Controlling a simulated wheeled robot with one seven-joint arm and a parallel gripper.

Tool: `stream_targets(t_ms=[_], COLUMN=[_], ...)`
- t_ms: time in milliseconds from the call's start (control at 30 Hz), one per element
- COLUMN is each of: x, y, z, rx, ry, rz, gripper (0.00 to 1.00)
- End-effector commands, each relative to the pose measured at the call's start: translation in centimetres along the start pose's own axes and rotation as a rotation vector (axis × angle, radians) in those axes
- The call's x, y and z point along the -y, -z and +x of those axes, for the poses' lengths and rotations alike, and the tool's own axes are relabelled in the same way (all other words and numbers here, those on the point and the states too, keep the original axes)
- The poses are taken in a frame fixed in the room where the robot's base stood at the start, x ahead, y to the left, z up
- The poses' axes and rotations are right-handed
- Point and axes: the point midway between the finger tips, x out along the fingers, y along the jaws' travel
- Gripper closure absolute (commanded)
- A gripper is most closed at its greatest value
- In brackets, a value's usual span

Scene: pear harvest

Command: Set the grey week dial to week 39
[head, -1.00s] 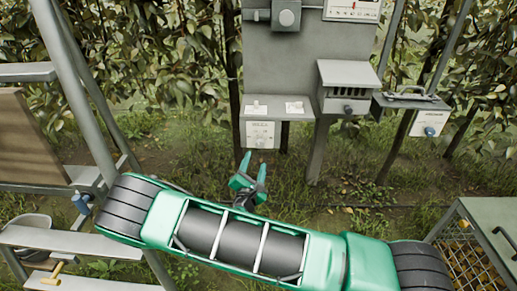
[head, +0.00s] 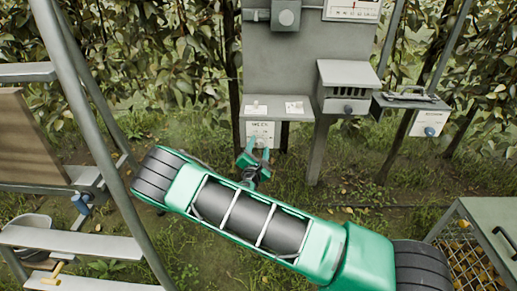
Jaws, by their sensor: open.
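The week dial's white panel (head: 262,129) hangs under the small shelf at the front of the grey board. Its printed heading shows, but the numbers are too small to read. The grey dial (head: 261,142) is mostly hidden behind my gripper, so its setting cannot be told. My gripper (head: 266,146) is open, with its green fingers pointing up at the lower part of the panel. Whether the fingers touch the dial cannot be told.
The shelf (head: 290,113) with two small white items juts out just above the panel. A grey box (head: 347,88) and a blue-knobbed panel (head: 430,131) stand to the right. A ladder (head: 95,150) stands left, and a wire crate (head: 465,245) at lower right.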

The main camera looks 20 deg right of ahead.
Motion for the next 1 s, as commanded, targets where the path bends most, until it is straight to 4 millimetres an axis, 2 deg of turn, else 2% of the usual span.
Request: stream_targets(t_ms=[133,167,300,333,667,1000], x=[0.01,0.01,0.03,0.04,0.12,0.25], y=[-0.01,-0.01,-0.02,-0.02,-0.06,-0.15], z=[-0.01,-0.01,-0.02,-0.02,-0.03,-0.04], rx=[0.000,0.000,0.001,0.001,-0.002,-0.021], ry=[0.000,0.000,0.001,0.001,0.006,0.026], rz=[0.000,0.000,0.000,0.000,0.037,0.254], gripper=[0.49,0.54,0.88,0.90,0.90,0.90])
